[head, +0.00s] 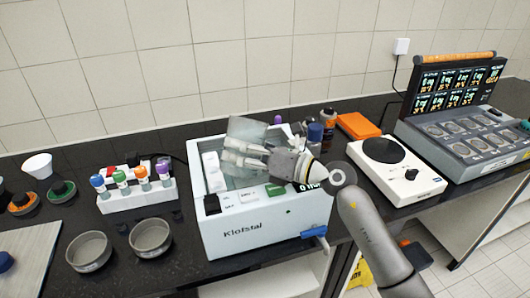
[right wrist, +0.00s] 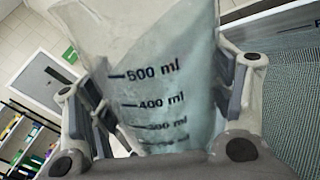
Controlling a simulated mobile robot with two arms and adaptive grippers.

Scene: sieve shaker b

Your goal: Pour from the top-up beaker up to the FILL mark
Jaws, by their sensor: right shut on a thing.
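A clear beaker (head: 246,129) is held by my right gripper (head: 232,156) above the white machine (head: 275,222) labelled Klofstal. In the right wrist view the beaker (right wrist: 155,48) shows dark marks, among them 500, 400 and 300 ml, and looks tilted. The fingers of my right gripper (right wrist: 160,95) are shut on its two sides. The open top of the machine is partly hidden by the gripper and beaker. I cannot make out a FILL mark. My left gripper is not in view.
A rack with coloured-cap bottles (head: 150,196) and two round sieves (head: 89,250) (head: 151,237) stand left of the machine. A white hotplate-like device (head: 395,182), an orange box (head: 358,125) and bottles (head: 315,133) stand to its right and behind.

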